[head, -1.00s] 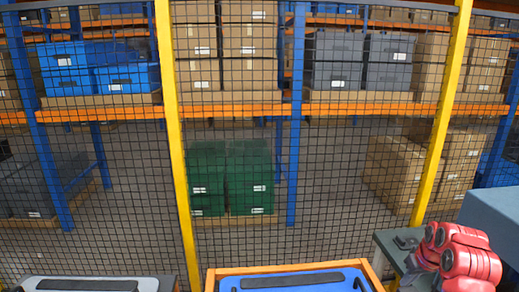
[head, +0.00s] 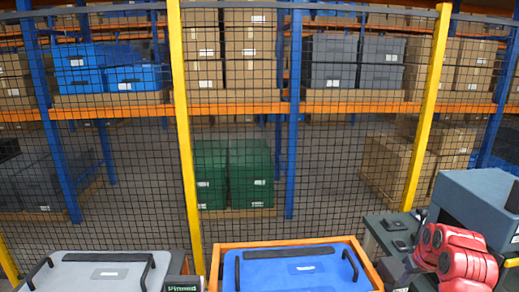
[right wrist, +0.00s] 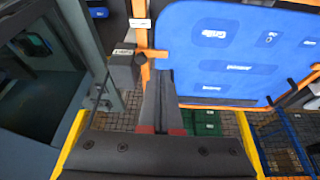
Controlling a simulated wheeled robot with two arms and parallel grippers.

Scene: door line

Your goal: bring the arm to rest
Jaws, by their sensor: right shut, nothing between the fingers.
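My right arm, red at the joints (head: 455,255), is at the lower right of the head view. It is bent beside a dark stand. My right gripper (right wrist: 163,78) shows in the right wrist view, with its two dark fingers together and nothing between them. Beyond the fingers is a blue panel (right wrist: 240,45) in an orange frame; whether they touch it I cannot tell. My left gripper is in neither view.
In the head view, a blue panel (head: 290,272) with dark handles sits in an orange frame (head: 228,246), beside a grey panel (head: 105,272). A grey-blue box (head: 475,208) stands near my right arm. A mesh fence with yellow posts (head: 187,140) closes off the racks.

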